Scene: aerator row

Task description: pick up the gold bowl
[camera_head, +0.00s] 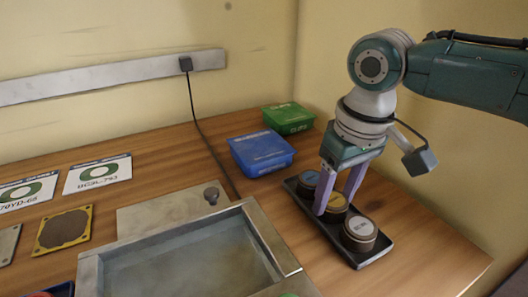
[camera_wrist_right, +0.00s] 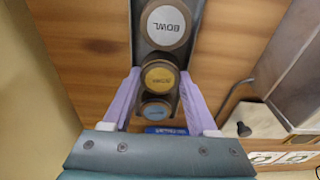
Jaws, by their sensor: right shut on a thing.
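The gold bowl (camera_head: 337,203) is a small round piece with a yellow top, the middle one of three in a dark tray (camera_head: 372,258). It also shows in the right wrist view (camera_wrist_right: 160,77), with a label on its top. My right gripper (camera_head: 334,207) points down with its two lilac fingers shut on the gold bowl's sides. In the right wrist view the fingers (camera_wrist_right: 160,73) stand on either side of it. I cannot tell whether it is clear of the tray floor. My left gripper is not in view.
A white-topped bowl (camera_head: 360,232) and a blue-topped bowl (camera_head: 309,178) sit close on either side in the tray. A blue box (camera_head: 262,153) and a green box (camera_head: 288,118) stand behind to the left. A metal basin (camera_head: 262,240) lies left. Wood at right is bare.

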